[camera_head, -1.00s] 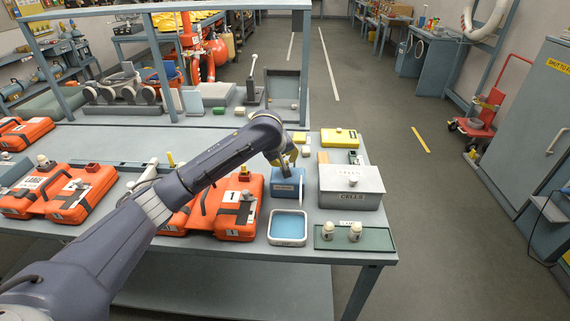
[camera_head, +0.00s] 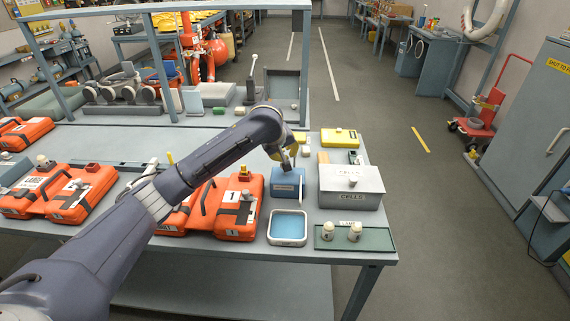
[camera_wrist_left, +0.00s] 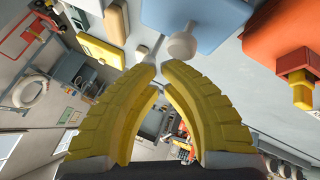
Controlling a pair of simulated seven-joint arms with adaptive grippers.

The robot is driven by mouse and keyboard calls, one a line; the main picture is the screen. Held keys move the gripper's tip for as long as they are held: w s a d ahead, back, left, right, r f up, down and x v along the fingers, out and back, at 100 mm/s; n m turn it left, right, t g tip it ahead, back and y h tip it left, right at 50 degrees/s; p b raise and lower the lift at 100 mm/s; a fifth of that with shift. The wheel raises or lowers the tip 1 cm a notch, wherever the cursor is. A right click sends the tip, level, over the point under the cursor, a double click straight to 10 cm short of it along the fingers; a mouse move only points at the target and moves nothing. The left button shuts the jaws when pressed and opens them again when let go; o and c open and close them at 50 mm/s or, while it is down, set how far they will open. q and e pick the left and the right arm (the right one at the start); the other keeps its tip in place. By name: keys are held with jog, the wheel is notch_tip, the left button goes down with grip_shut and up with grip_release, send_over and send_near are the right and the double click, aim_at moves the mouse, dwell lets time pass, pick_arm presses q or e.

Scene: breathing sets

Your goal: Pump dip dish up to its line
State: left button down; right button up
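The dip dish (camera_head: 287,241) is a square, white-rimmed dish holding blue liquid near the table's front edge. I cannot make out a line in it. Directly behind it stands a small blue box (camera_head: 287,191) with a label and a pale upright lever (camera_head: 301,188) at its right side. My left gripper (camera_head: 290,164) is just above and behind the blue box. In the left wrist view its yellow fingertips (camera_wrist_left: 158,72) nearly meet, with nothing visible held between them. My right gripper is out of view.
A grey CELLS box (camera_head: 350,198) stands right of the blue box. In front of it, a green tray (camera_head: 376,239) holds two pale knobs. Orange cases (camera_head: 238,205) lie to the left. A yellow case (camera_head: 339,138) lies behind.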

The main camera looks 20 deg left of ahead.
pick_arm(q)
jog(key=shift+r, duration=0.4)
jog(key=shift+r, duration=2.4)
